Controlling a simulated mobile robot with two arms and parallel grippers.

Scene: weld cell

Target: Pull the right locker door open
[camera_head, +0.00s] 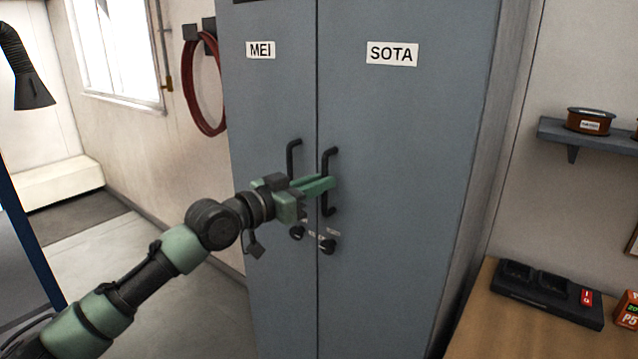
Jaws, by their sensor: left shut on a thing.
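The grey locker has two tall doors. The right door (405,150), labelled SOTA, looks closed, flush with the left door (262,105), labelled MEI. The right door's black bar handle (328,165) stands upright near the middle seam. My left gripper (325,185) reaches in from the left, across the left door, and is shut on that handle at its middle. The fingers hide part of the handle. The left door's handle (292,150) is just to the left, its lower part hidden by my gripper. My right gripper is not in view.
Two dark round locks (327,246) sit below the handles. A wooden bench (490,325) with a black charger (548,290) stands to the right of the locker, under a small shelf (590,135). A red hose (192,95) hangs on the wall at left. Floor at left is clear.

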